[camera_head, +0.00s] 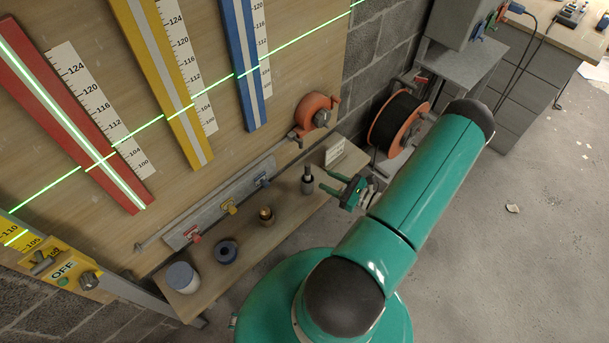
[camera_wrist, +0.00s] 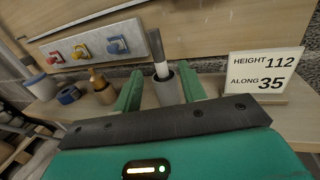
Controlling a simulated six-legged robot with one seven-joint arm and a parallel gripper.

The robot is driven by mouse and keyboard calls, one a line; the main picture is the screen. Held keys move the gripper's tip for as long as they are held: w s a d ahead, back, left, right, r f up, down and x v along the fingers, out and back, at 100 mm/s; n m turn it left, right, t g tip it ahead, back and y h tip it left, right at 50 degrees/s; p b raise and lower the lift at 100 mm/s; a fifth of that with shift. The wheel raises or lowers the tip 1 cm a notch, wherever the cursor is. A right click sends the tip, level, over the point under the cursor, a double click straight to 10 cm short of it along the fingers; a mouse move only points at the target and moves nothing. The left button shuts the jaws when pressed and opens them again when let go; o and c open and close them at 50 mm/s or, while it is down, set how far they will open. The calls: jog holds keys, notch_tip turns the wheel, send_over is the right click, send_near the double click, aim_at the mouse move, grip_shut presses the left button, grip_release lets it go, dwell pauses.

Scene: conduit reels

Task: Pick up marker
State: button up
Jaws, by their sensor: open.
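The marker, a slim dark and white stick, stands upright in a small grey cup on the wooden shelf. In the wrist view the marker (camera_wrist: 158,52) rises from the grey cup (camera_wrist: 167,92), between and beyond my gripper's fingers. In the head view the marker (camera_head: 307,171) is at the right part of the shelf. My gripper (camera_wrist: 160,80) is open and empty, with one green finger on each side of the cup in the picture. In the head view my gripper (camera_head: 336,184) is just right of the cup. The marker's lower end is hidden inside the cup.
A card (camera_wrist: 265,75) reading HEIGHT 112, ALONG 35 stands right of the cup. A brass fitting (camera_head: 266,216), a blue ring (camera_head: 226,251) and a white tub (camera_head: 182,277) sit leftward on the shelf (camera_head: 285,230). The board with coloured strips rises behind.

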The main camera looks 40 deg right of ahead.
aim_at(308, 171)
jog(key=x, duration=0.8)
jog(key=shift+w+a, duration=0.25)
grip_shut()
